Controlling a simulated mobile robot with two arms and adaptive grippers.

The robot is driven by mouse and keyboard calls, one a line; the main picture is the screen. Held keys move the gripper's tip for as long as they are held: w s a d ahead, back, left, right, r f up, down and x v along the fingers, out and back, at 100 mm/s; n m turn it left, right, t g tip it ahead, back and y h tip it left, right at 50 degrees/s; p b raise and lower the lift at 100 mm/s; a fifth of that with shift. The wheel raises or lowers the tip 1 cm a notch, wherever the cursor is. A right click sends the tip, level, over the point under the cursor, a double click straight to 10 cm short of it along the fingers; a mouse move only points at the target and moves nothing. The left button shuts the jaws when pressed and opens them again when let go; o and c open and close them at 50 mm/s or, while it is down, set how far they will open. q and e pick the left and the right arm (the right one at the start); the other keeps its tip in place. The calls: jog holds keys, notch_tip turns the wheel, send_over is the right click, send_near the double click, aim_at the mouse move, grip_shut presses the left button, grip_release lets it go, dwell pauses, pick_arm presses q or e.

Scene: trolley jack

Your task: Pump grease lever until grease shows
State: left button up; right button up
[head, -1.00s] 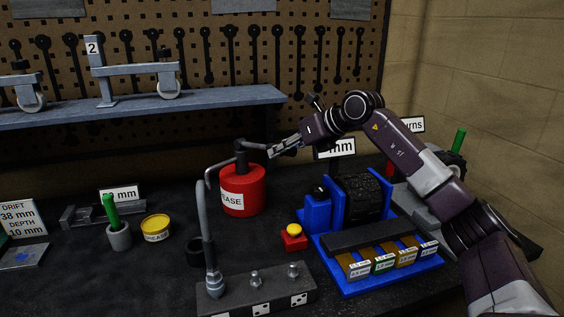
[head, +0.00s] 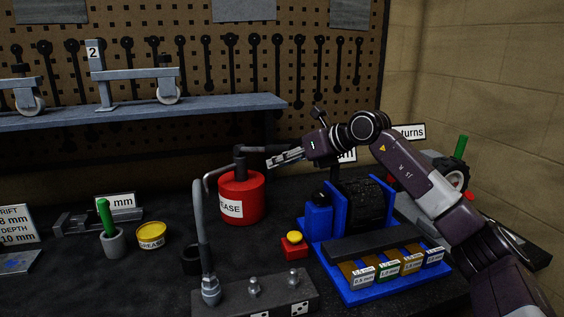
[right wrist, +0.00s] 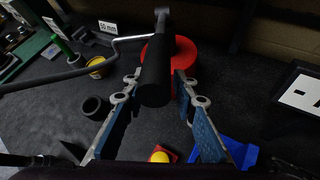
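The red grease can (head: 241,198) stands on the bench. Its dark lever (head: 255,150) runs right from the pump head, nearly level. A grey hose (head: 200,225) runs from the can down to a fitting on the grey block (head: 280,297); I see no clear grease there. My right gripper (head: 270,162) is at the lever's outer end. In the right wrist view, the lever's black grip (right wrist: 156,78) lies between the spread fingers of my right gripper (right wrist: 155,88), with gaps on both sides. I cannot tell the depth between them. My left gripper is not in view.
A yellow-topped red button box (head: 294,245) and a blue stand with labelled strips (head: 350,290) sit right of the can. A yellow grease tin (head: 151,235), a black ring (head: 191,260) and a green-handled tool in a cup (head: 113,243) are left. The shelf (head: 140,111) hangs behind.

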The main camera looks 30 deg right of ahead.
jog(key=shift+o, duration=1.1)
jog(key=shift+d+f, duration=0.1)
jog(key=v, duration=1.2)
jog(key=shift+w, duration=0.1)
